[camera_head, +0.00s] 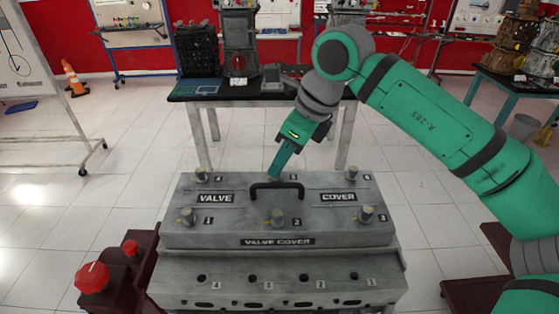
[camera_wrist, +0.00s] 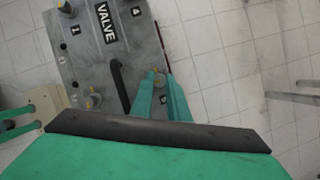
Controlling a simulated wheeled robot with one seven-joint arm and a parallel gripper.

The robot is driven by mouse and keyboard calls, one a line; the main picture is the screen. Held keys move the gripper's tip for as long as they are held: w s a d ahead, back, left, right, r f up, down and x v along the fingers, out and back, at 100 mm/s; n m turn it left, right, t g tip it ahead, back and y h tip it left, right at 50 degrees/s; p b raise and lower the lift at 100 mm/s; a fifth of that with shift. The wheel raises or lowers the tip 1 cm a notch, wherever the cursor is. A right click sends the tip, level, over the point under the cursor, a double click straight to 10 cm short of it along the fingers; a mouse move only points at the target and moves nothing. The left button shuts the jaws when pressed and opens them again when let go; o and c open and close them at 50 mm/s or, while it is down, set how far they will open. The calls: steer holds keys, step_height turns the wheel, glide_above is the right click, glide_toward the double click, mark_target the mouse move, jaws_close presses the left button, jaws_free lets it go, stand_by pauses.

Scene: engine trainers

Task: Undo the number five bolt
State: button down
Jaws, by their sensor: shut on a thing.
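The grey valve cover (camera_head: 232,232) lies on the engine block, with a black handle on top and numbered bolts in a front and a back row. My gripper (camera_head: 272,176) reaches down from behind to the middle of the back row, between bolts four and six. In the wrist view the number five bolt (camera_wrist: 158,79) sits between the tips of my two green fingers (camera_wrist: 160,86), and they are shut on it. In the head view this bolt is mostly hidden by the fingers. I cannot tell whether it is raised from the cover.
The black handle (camera_head: 277,186) stands just in front of my fingers; it also shows in the wrist view (camera_wrist: 119,85). Bolt four (camera_head: 200,174), bolt six (camera_head: 351,173) and bolt two (camera_head: 278,217) stand around. A workbench (camera_head: 225,97) is behind. Red knobs (camera_head: 92,277) stand at left.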

steer(key=n+g, duration=0.1)
steer(key=n, duration=0.1)
steer(key=n+g, duration=0.1)
steer(key=n, duration=0.4)
steer(key=shift+w+g, duration=0.3)
steer(key=shift+g, duration=0.1)
steer(key=n, duration=0.2)
steer(key=n+g, duration=0.1)
steer(key=n, duration=0.1)
steer(key=shift+w+n+g, duration=0.15)
steer(key=shift+n+g, duration=0.15)
steer(key=shift+n, duration=0.1)
steer(key=shift+w+a+n+g+h, duration=0.1)
steer(key=shift+n+g+h, duration=0.5)
steer(key=shift+n, duration=1.2)
steer(key=shift+w+a, duration=0.1)
steer(key=c, duration=1.7)
jaws_free()
steer(key=shift+d, duration=0.2)
steer(key=shift+a+r, duration=0.1)
steer(key=shift+r, duration=0.05)
